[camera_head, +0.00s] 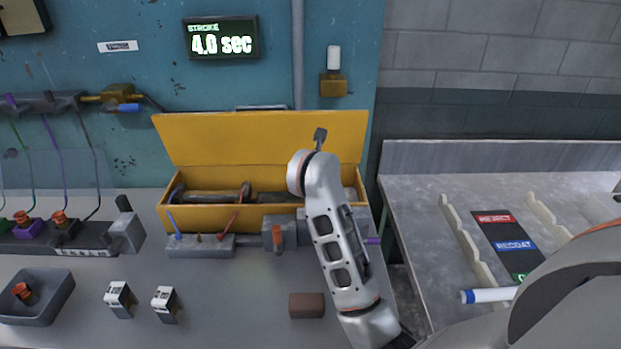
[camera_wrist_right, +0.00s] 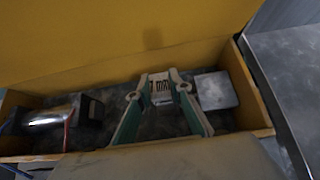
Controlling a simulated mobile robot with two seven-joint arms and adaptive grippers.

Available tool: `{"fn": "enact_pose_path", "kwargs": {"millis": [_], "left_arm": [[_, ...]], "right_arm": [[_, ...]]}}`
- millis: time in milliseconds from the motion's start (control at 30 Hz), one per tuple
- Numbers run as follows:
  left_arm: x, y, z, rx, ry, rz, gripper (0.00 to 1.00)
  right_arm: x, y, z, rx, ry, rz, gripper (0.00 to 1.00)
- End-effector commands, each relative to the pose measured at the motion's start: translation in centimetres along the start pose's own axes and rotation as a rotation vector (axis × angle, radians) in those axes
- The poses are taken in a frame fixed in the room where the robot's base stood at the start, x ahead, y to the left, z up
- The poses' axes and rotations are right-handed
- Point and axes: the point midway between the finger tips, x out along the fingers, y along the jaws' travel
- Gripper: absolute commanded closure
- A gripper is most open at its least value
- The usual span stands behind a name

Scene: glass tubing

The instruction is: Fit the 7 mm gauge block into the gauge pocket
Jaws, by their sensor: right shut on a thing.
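In the right wrist view, my right gripper (camera_wrist_right: 160,92) has its teal fingers closed on the sides of a small pale block marked "7 MM", the 7 mm gauge block (camera_wrist_right: 161,85). They are inside the open yellow box; I cannot tell whether the block touches its floor. In the head view, my right arm reaches over the box's right part, and its wrist hides the gripper and block. I cannot pick out the gauge pocket with certainty. My left gripper is not in view.
The yellow box (camera_head: 190,217) has its lid raised against the wall. A grey block (camera_wrist_right: 215,91) lies right of the gripper. Two small labelled blocks (camera_head: 118,298) (camera_head: 165,303), a brown block (camera_head: 307,305) and a grey tray (camera_head: 60,302) are on the bench.

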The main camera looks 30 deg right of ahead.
Motion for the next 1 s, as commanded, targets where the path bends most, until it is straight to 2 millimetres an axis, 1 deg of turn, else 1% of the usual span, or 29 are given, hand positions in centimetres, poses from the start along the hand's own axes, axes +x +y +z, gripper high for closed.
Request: {"fn": "enact_pose_path", "kwargs": {"millis": [333, 1000], "left_arm": [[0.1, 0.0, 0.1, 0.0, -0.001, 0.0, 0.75], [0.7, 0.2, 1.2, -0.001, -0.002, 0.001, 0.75]], "right_arm": [[0.1, 0.0, -0.1, 0.0, -0.001, 0.0, 1.0], [1.0, 0.0, -1.3, 0.0, -0.001, 0.001, 1.0]]}}
